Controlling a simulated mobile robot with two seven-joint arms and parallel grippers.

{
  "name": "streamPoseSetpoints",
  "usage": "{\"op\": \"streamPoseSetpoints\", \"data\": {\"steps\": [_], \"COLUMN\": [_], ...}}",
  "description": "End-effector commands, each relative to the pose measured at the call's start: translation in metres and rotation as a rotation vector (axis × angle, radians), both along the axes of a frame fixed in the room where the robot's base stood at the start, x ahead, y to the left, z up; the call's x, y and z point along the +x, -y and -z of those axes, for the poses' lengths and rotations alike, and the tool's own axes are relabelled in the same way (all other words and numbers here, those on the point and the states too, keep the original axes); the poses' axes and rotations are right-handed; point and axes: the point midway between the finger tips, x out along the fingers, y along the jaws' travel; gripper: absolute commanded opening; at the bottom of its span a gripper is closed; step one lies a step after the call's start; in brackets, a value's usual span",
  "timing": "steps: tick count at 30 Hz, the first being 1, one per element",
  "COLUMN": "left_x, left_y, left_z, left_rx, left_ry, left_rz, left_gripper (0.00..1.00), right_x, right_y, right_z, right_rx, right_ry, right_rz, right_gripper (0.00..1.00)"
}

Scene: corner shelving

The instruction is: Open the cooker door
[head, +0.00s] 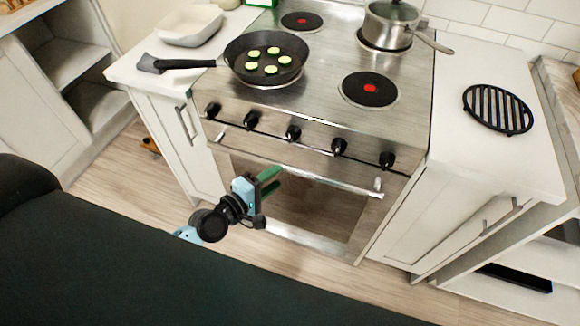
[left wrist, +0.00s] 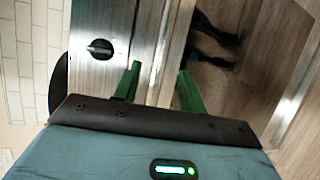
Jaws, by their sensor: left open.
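The steel cooker (head: 330,110) stands in the middle of the head view. Its door (head: 310,243) has a dark glass window and looks shut. A long bar handle (head: 330,178) runs across the top of the door, below a row of black knobs. My left gripper (head: 270,180) is open in front of the door, with its green fingers close to the handle. In the left wrist view the handle (left wrist: 163,45) lies in line with the gap between the open fingers (left wrist: 158,82). I cannot tell whether it is within the jaws. My right gripper is not in view.
A pan (head: 265,60) with green slices and a steel pot (head: 388,25) stand on the hob. Two plates show red centres. A white dish (head: 190,25) stands on the left counter, a black grate (head: 498,108) on the right one.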

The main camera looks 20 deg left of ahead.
Motion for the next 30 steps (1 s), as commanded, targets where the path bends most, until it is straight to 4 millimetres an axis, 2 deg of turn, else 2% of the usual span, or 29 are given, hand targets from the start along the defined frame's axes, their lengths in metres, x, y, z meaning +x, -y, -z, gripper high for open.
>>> {"op": "streamPoseSetpoints", "data": {"steps": [6,12,25,30], "left_x": [0.03,0.05,0.057,0.057], "left_y": [0.014,0.024,0.027,0.027], "left_z": [0.006,0.011,0.011,0.011], "left_rx": [0.0,0.0,0.001,0.001], "left_ry": [0.001,0.0,0.0,0.0], "left_rz": [0.0,0.001,0.001,0.001], "left_gripper": [0.41,0.41,0.41,0.19], "right_x": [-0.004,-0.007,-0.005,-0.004], "right_y": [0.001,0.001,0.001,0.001], "right_z": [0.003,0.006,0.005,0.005], "right_rx": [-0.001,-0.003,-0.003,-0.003], "right_ry": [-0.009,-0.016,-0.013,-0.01], "right_rz": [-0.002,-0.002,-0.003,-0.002], "right_gripper": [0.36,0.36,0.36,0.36]}}
